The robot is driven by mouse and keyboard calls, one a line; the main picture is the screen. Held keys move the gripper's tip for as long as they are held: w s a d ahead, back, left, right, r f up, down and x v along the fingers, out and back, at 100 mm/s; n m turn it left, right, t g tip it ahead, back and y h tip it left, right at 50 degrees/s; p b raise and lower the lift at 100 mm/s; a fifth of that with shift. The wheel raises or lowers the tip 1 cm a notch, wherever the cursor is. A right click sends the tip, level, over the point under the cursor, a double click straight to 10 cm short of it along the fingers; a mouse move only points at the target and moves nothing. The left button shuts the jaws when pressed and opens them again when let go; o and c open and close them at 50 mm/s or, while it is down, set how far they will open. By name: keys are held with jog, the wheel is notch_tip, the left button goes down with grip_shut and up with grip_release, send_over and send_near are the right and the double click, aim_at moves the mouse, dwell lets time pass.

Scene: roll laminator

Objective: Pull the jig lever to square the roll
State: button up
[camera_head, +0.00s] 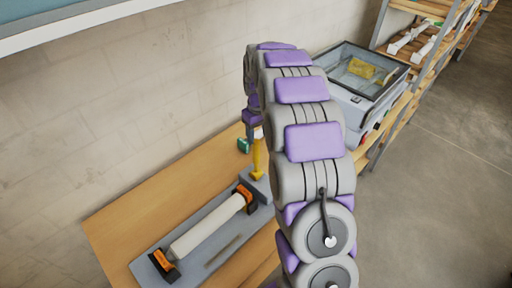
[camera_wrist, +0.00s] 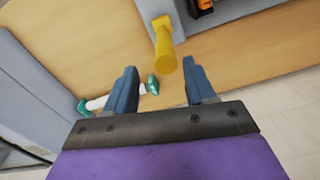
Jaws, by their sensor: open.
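The yellow jig lever (camera_head: 257,158) stands on the grey jig base (camera_head: 196,240) at its right end. In the wrist view the lever (camera_wrist: 164,47) points toward my gripper (camera_wrist: 166,78), with its rounded end near the gap between the two blue fingers. The fingers are open and apart from it, with nothing held. A white roll (camera_head: 207,225) lies on the jig between two black and orange holders (camera_head: 163,263). My arm hides part of the jig's right side in the head view, and my gripper is mostly hidden there.
A wooden table (camera_head: 120,222) carries the jig. A green-ended item (camera_head: 243,146) lies behind the lever; it also shows in the wrist view (camera_wrist: 97,103). A grey laminator box (camera_head: 362,85) stands at the back right. Shelves (camera_head: 415,45) stand beyond it. Open floor lies at right.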

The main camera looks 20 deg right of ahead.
aim_at(256, 148)
jog(key=f, duration=0.4)
jog(key=a+f, duration=0.1)
jog(key=f, duration=0.1)
jog(key=shift+a+f, duration=0.1)
jog(key=shift+f, duration=0.15)
jog(key=shift+a+f, duration=0.2)
jog(key=shift+a, duration=0.1)
jog(key=shift+d, duration=0.75)
jog(key=shift+c, duration=0.2)
jog(key=shift+d, duration=0.2)
jog(key=shift+c, duration=1.6)
jog(key=shift+a, duration=0.55)
jog(key=c, duration=0.4)
jog(key=shift+d, duration=0.15)
grip_shut()
